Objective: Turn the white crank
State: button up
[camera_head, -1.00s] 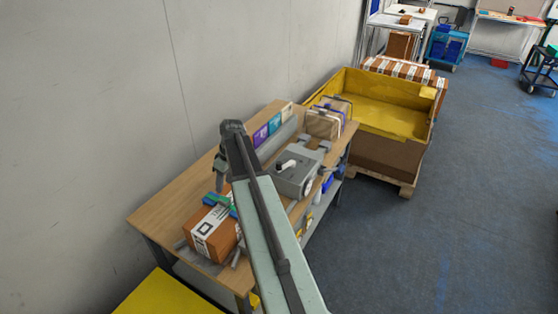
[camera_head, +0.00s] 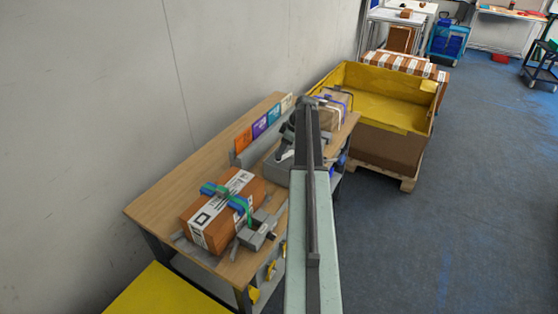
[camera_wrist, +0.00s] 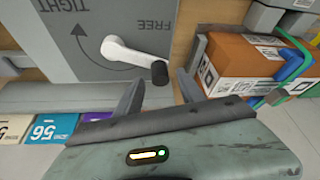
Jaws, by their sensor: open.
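The white crank (camera_wrist: 125,52) shows in the wrist view, on a grey panel with a curved arrow and the words TIGHT and FREE. Its arm points right, toward FREE, and ends in a black knob (camera_wrist: 160,72). My gripper (camera_wrist: 158,88) is open and empty. Its two fingers lie either side of the knob's near end in the picture; I cannot tell whether they touch it. In the head view, my arm reaches over the grey box (camera_head: 272,175), and my arm and gripper hide the crank there.
A strapped brown carton (camera_head: 220,205) lies on the wooden bench (camera_head: 165,200); it also shows in the wrist view (camera_wrist: 240,62). A grey clamp (camera_head: 258,234) is beside it. Coloured cards (camera_head: 260,126) stand along the back. Another strapped carton (camera_head: 328,110) sits at the far end.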

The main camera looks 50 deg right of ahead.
jog(key=b+x, duration=0.1)
jog(key=x, duration=0.1)
jog(key=shift+f, duration=0.4)
jog(key=shift+r, duration=0.15)
grip_shut()
dwell(0.8)
